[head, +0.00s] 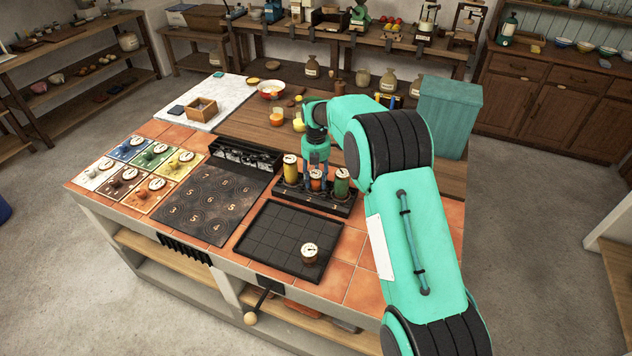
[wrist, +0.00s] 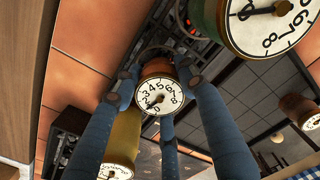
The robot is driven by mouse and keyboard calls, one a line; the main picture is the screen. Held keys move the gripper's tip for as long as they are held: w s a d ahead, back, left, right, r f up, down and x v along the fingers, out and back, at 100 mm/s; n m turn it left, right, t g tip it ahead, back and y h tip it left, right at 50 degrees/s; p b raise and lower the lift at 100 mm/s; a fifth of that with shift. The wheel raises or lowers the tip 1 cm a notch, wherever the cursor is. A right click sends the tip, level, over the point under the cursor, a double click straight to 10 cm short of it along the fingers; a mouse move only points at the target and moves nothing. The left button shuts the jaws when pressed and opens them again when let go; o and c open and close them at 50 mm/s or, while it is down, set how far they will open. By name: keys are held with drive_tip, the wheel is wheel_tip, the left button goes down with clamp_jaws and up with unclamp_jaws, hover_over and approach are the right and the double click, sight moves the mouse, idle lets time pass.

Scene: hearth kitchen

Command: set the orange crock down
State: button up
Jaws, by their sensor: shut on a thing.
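The orange crock (head: 316,184) is a small orange jar with a white dial on its lid. The crock is over or in the middle of a black rack (head: 298,196), between a taller yellow crock (head: 290,170) on the left and a taller green crock (head: 341,186) on the right. My fingers partly hide it. I cannot tell whether its base touches the rack.
A black gridded tray (head: 275,237) in front holds one brown crock (head: 309,257) near its right side; most is bare. Left of it lies a dark numbered plate (head: 196,205). A teal box (head: 449,118) stands behind my arm.

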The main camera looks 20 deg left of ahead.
sight(316, 173)
drive_tip(key=shift+f, duration=0.2)
drive_tip(key=o, duration=1.4)
drive_tip(key=shift+f, duration=0.1)
wheel_tip(316, 173, up, 12)
drive_tip(key=p, duration=0.3)
drive_tip(key=shift+f, duration=0.15)
drive_tip(key=shift+r, duration=0.3)
